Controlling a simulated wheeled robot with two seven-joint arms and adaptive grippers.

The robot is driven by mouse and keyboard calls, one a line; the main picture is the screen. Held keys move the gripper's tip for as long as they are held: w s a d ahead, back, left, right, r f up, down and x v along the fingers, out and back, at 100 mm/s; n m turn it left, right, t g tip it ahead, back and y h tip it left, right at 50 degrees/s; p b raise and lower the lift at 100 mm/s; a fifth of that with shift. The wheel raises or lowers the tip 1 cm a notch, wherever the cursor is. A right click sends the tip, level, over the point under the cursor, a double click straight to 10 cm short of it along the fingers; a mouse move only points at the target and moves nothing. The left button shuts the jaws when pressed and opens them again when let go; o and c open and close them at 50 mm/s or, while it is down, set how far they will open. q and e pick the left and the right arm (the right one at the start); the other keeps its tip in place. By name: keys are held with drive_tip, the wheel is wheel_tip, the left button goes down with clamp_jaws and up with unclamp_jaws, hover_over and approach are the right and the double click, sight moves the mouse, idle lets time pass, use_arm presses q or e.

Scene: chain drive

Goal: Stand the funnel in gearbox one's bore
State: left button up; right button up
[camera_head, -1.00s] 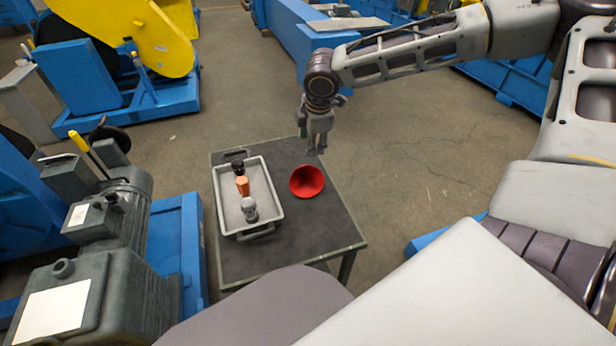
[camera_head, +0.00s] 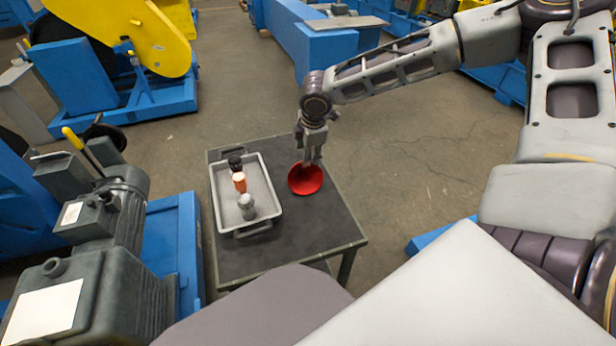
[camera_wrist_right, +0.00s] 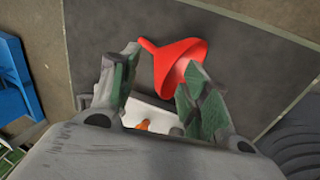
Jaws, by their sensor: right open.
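The red funnel (camera_head: 305,180) lies on the dark table, to the right of the grey tray. Its wide mouth faces the head camera. In the right wrist view the funnel (camera_wrist_right: 180,62) looks tipped on its side, spout toward the left finger. My right gripper (camera_head: 313,158) is open just above and behind the funnel. My left gripper is out of view.
The grey tray (camera_head: 274,213) on the table holds a black, an orange and a grey item in a row. The table (camera_head: 300,245) is bare in front of the funnel. Blue machine frames (camera_head: 175,255) stand to the left, and a yellow-and-blue machine (camera_head: 150,40) behind.

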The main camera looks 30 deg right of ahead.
sight(303, 172)
drive_tip(key=shift+w+f, duration=0.1)
drive_tip(key=shift+f, duration=0.2)
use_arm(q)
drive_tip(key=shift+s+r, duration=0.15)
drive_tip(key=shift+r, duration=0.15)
use_arm(e)
drive_tip(key=shift+f, duration=0.1)
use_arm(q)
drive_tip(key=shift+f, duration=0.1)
use_arm(e)
drive_tip(key=shift+f, duration=0.1)
drive_tip(key=shift+w+f+b, duration=0.1)
drive_tip(key=shift+f+b, duration=0.25)
drive_tip(key=shift+f, duration=0.1)
drive_tip(key=shift+f+b, duration=0.3)
drive_tip(key=shift+f, duration=0.35)
drive_tip(key=shift+w+d+f+b, duration=0.15)
drive_tip(key=shift+f+b, duration=0.2)
drive_tip(key=shift+f, duration=0.3)
drive_tip(key=shift+w+f, duration=0.1)
drive_tip(key=shift+f, duration=0.15)
drive_tip(key=shift+w+f, duration=0.2)
drive_tip(key=shift+f, duration=0.3)
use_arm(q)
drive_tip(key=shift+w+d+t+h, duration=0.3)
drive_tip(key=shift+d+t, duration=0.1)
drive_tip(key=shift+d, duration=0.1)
